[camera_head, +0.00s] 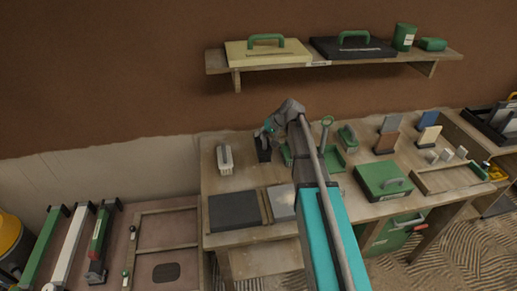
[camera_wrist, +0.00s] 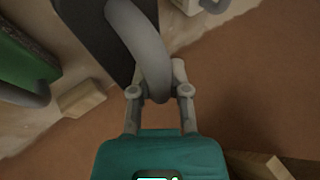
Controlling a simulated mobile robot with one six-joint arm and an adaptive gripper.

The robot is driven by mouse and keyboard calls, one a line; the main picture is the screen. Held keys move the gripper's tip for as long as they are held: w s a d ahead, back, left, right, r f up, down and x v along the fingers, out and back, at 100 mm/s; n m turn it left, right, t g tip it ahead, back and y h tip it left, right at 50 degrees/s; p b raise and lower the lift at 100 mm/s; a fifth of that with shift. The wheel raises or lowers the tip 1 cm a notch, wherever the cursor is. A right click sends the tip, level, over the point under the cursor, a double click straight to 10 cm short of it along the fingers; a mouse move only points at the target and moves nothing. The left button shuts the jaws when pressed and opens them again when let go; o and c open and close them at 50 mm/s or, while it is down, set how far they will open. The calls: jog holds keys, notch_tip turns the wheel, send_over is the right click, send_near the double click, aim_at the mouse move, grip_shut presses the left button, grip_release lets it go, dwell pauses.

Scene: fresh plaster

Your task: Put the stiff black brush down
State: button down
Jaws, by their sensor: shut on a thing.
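The stiff black brush (camera_wrist: 95,30) has a dark flat body and a grey curved handle. In the wrist view my gripper (camera_wrist: 159,92) is shut on that handle, one finger on each side. In the head view my gripper (camera_head: 266,134) is over the back left of the workbench, and the black brush (camera_head: 264,154) hangs under it. Whether the brush touches the bench top (camera_head: 235,182) cannot be told. My arm hides part of the bench to the right of the brush.
A pale brush (camera_head: 225,160) lies left of the gripper. A dark board (camera_head: 234,211) lies at the front left. Green tools and a green case (camera_head: 383,181) are on the right. A shelf (camera_head: 300,63) with floats hangs above. Some bare bench lies around the pale brush.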

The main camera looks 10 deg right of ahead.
aim_at(256, 138)
jog(key=shift+w+b+x, duration=0.25)
jog(key=shift+b+x, duration=0.5)
jog(key=shift+x, duration=0.7)
jog(key=shift+d, duration=0.1)
jog(key=shift+w+f+b, duration=0.3)
jog(key=shift+f+b, duration=0.2)
jog(key=shift+a+f+b, duration=0.2)
jog(key=shift+f+b, duration=1.3)
jog(key=shift+f, duration=0.15)
jog(key=c, duration=0.6)
grip_release()
